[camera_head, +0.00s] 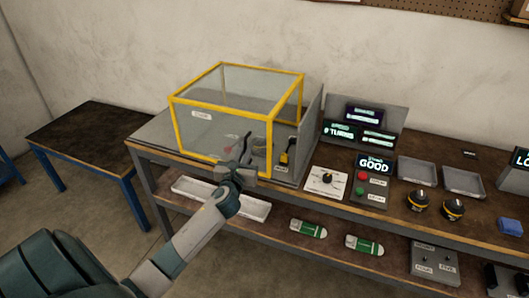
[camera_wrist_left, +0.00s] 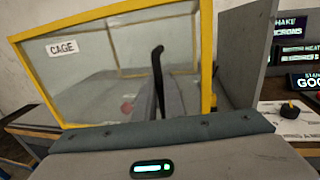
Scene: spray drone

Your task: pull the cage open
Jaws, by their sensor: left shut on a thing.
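The cage (camera_head: 238,106) is a clear-walled box with yellow edges on the workbench, set against a grey upright panel at its right. Its front, with a CAGE label, also shows in the left wrist view (camera_wrist_left: 108,65). My left gripper (camera_head: 243,158) is at the lower right of the cage's front. It is shut on a dark upright handle (camera_wrist_left: 157,65), whose top rises above the fingers. The fingers partly hide the handle's lower part and how it joins the cage. A small reddish thing (camera_wrist_left: 128,107) shows behind the clear front. My right gripper is not in view.
Right of the grey panel (camera_head: 309,132) are a white dial plate (camera_head: 326,182), a button box (camera_head: 370,190), lit displays and grey trays (camera_head: 415,173). A lower shelf holds green-and-white items (camera_head: 308,228). A low table (camera_head: 88,133) stands at left, with open floor between.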

